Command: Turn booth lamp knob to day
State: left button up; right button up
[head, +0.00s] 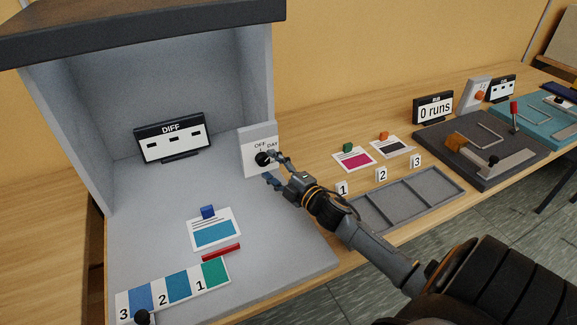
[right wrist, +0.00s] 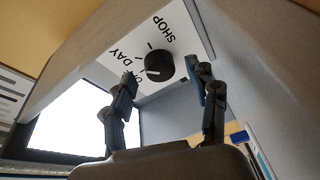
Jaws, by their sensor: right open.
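The booth lamp knob (head: 263,158) is a round black dial on a white panel (head: 250,170) at the right side of the grey booth. In the right wrist view the knob (right wrist: 159,66) shows OFF, DAY and SHOP labels around it. A pale mark on its face appears to point toward the OFF side. My right gripper (head: 274,168) is open at the panel. In the right wrist view its fingers (right wrist: 160,80) stand on either side of the knob, with gaps visible; contact is not evident. My left gripper is not in view.
Inside the booth stand a DIFF display (head: 171,138), a card with a blue block (head: 208,211) and a numbered colour strip (head: 150,300). A grey tray (head: 405,202) and sample cards (head: 353,159) lie on the table to the right, near my right arm.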

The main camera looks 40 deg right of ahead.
jog(key=s, duration=1)
jog(key=shift+s+d+f, duration=0.1)
jog(key=shift+s+d, duration=0.15)
jog(key=shift+d, duration=0.15)
